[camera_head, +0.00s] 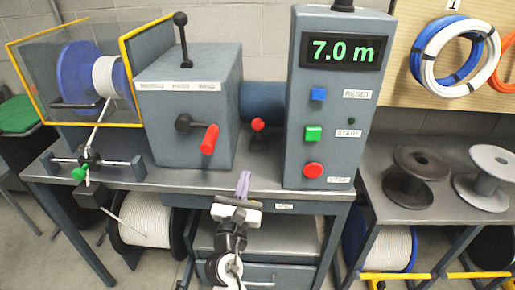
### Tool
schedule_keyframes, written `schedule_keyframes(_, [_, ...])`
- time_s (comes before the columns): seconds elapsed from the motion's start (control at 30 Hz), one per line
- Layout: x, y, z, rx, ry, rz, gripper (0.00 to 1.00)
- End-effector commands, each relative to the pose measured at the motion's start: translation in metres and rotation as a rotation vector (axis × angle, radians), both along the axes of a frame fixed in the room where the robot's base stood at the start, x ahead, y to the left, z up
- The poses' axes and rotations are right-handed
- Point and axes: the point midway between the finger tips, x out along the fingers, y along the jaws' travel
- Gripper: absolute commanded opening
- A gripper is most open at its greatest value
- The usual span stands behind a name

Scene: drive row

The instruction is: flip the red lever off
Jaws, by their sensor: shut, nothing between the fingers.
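A red-handled lever (209,139) sticks out from a dark pivot on the front of the grey machine box (158,140). Its red grip hangs down and to the right of the pivot. A smaller red-topped handle (258,125) stands on the bench between that box and the control panel. My gripper (243,184) is in front of the bench's front edge, below and to the right of the red-handled lever. Its fingers are together, pointing up in the picture, with nothing between them. It appears apart from both red handles.
The control panel (336,110) reads 7.0 m and has blue, green and red buttons. A black-knobbed lever (183,42) rises from the box top. A yellow-framed guard (131,70) surrounds a blue reel at left. Empty spools (416,176) stand on the right bench.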

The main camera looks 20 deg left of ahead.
Motion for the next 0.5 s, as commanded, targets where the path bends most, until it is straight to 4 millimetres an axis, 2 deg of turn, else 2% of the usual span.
schedule_keyframes(0.17, [0.011,0.001,0.008,-0.008,-0.009,-0.001,0.00])
schedule_keyframes(0.5, [0.076,0.011,0.031,-0.005,-0.008,0.000,0.00])
